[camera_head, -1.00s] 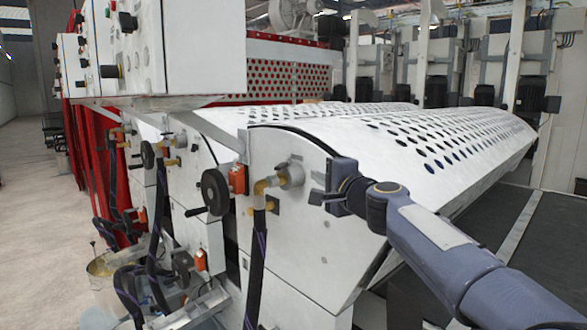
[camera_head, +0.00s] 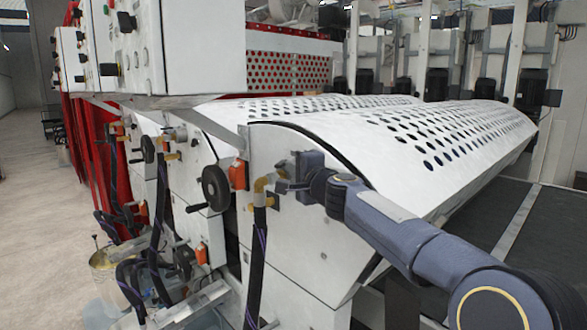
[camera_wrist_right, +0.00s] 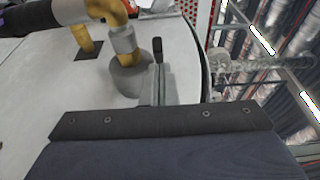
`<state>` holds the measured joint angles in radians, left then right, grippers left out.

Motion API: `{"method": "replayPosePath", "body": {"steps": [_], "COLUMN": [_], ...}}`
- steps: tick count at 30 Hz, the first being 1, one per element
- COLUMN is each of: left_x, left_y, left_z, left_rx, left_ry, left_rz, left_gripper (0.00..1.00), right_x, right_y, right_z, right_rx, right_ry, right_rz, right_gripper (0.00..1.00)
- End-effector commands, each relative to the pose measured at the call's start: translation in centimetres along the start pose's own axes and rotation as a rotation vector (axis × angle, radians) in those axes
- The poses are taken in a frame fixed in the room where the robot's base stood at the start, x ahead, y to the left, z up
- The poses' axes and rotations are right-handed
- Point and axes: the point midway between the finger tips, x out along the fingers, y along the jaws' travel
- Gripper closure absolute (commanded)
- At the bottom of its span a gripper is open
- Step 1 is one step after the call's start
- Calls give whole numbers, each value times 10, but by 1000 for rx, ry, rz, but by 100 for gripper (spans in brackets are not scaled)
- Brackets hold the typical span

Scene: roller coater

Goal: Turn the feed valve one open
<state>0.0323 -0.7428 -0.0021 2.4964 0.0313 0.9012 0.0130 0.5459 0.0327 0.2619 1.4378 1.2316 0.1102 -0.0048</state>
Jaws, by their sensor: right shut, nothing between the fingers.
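A brass elbow pipe (camera_head: 262,184) with a grey round fitting sticks out of the near white end panel (camera_head: 290,235). I take it for feed valve one, though no label is readable. My right gripper (camera_head: 281,187) is shut and empty, right beside the fitting and partly covering it. The wrist view shows the brass elbow (camera_wrist_right: 117,14), its grey collar (camera_wrist_right: 123,42) and the round grey base (camera_wrist_right: 130,77) just left of my right gripper's narrow closed fingers (camera_wrist_right: 158,75). I cannot tell whether they touch. No separate valve handle is clear. My left gripper is out of view.
A black handwheel (camera_head: 215,188) and an orange box (camera_head: 238,174) are left of the elbow. A dark hose (camera_head: 256,265) hangs below it. A white control box (camera_head: 190,45) overhangs at upper left. A perforated white cover (camera_head: 400,135) lies behind my arm.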

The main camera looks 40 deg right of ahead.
Motion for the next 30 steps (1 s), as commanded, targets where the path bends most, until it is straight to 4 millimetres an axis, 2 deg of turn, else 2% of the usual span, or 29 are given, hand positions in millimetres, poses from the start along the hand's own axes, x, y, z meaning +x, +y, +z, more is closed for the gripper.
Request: {"method": "replayPosePath", "body": {"steps": [13, 30], "left_x": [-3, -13], "left_y": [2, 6], "left_z": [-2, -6], "left_rx": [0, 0], "left_ry": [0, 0], "left_rz": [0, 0], "left_gripper": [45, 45], "right_x": [6, 24], "right_y": [-1, -1], "right_z": [16, 37], "right_rx": [-1, 1], "right_ry": [122, 130], "right_rz": [1, 0], "right_gripper": [100, 100]}}
